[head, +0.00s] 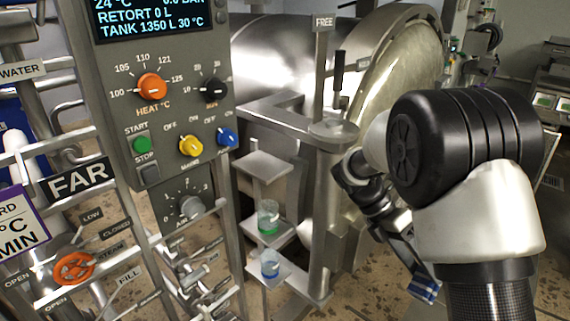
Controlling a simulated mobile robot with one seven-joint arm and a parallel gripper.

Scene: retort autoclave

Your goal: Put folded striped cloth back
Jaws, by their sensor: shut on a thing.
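The folded striped cloth (424,289), blue and white, shows as a small patch low in the head view, right of centre. My gripper (413,268) points down and is shut on the cloth, holding it at its lower end. The fingers are small and partly hidden, so the exact grip is unclear. My own arm covers much of the area to the right of the cloth. I cannot make out a place for the cloth in this view.
A control panel (170,110) with knobs and a display stands at the left. The retort's round door (395,65) stands behind my arm. A post bears a FREE sign (324,22).

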